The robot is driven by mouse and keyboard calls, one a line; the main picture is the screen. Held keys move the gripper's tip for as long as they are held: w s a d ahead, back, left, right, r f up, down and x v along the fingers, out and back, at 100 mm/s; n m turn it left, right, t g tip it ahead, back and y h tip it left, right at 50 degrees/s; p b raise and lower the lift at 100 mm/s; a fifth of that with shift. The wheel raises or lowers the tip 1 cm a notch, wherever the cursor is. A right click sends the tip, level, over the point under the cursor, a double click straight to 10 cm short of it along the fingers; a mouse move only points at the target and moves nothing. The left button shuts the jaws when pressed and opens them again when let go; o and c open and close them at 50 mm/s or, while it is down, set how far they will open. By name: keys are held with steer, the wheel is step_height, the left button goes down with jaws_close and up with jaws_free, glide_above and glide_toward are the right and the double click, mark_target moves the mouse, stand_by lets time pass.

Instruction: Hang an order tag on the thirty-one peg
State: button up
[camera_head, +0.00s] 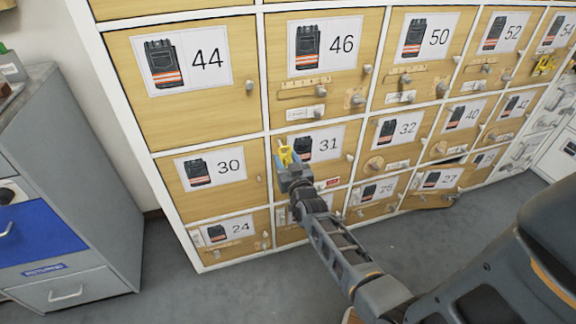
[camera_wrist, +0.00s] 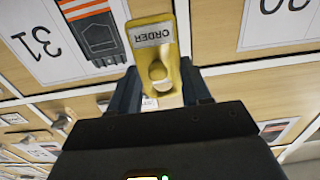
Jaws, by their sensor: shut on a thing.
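My gripper (camera_head: 289,166) is shut on a yellow order tag (camera_head: 286,155) in front of the left edge of the thirty-one door (camera_head: 316,165). In the wrist view my gripper's two dark fingers (camera_wrist: 161,88) flank the tag (camera_wrist: 168,22). The thirty-one label (camera_wrist: 38,45) shows upside down at the left of the wrist view. The thirty-one peg cannot be made out clearly; my gripper and the tag cover part of that door. I cannot tell whether the tag touches the door.
The locker wall has numbered doors, with thirty (camera_head: 216,168) left of thirty-one and thirty-two (camera_head: 393,131) right of it. Knobs and small fittings stick out from several doors. A grey cabinet with a blue drawer (camera_head: 38,236) stands at left. The grey floor (camera_head: 185,297) between is clear.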

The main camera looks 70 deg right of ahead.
steer(key=shift+f+b+x, duration=0.2)
steer(key=shift+b+x, duration=0.6)
steer(key=shift+x, duration=1.05)
steer(key=shift+w+d+f+b, duration=0.35)
steer(key=shift+d+b, duration=0.05)
steer(key=shift+b, duration=0.1)
steer(key=o, duration=1.1)
steer(key=p+v, duration=0.1)
steer(key=v, duration=0.6)
steer(key=shift+s+a, duration=0.25)
